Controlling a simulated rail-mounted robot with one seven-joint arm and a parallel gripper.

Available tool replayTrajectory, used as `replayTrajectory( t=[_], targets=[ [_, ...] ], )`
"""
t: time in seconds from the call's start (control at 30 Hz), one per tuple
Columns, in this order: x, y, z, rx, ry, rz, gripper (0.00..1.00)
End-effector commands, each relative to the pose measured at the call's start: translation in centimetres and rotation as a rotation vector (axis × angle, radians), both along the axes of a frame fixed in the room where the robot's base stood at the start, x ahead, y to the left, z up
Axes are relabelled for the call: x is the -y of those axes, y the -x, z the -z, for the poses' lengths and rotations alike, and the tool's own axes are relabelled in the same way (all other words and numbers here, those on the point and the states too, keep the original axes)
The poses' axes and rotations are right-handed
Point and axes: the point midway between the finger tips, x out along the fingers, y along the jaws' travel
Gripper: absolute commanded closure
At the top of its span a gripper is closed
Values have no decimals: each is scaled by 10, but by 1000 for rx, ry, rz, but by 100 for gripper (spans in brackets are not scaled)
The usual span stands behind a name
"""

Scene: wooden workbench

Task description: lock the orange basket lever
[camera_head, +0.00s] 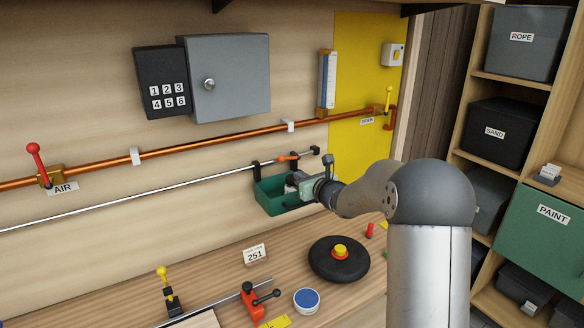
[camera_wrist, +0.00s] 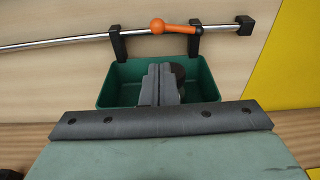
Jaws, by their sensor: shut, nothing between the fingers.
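The orange lever (camera_head: 287,158) lies nearly along the silver rail, above the green basket (camera_head: 268,198). In the wrist view the orange lever (camera_wrist: 177,28) has a round knob at its left end and reaches to the right hook. The green basket (camera_wrist: 113,88) hangs from the rail by two black hooks. My gripper (camera_head: 296,183) is at the basket in the head view. In the wrist view my gripper (camera_wrist: 160,78) is shut and empty, its fingers over the basket opening, below and apart from the lever. The fingers hide part of the basket's inside.
The silver rail (camera_wrist: 70,42) ends in a black block (camera_wrist: 245,25) at the right. A dark round thing (camera_wrist: 178,71) shows behind the fingers. A copper pipe (camera_head: 215,140) runs above. A black disc (camera_head: 335,265) and a red clamp (camera_head: 250,300) stand on the bench below.

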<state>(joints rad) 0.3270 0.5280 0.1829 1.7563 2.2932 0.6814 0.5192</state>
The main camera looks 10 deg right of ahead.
Motion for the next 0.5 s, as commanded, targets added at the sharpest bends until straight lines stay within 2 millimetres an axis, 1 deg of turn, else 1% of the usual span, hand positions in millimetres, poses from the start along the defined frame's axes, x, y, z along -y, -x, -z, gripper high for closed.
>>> replayTrajectory(
  t=[0.17, 0.27, 0.37, 0.5],
  targets=[
    [-1, -1, 0, 1, 2, -1, 100],
    [-3, -6, 0, 0, 1, -2, 100],
    [-8, -19, 1, 0, 0, -3, 100],
    [-17, -43, 4, 0, 2, -3, 100]
  ],
)
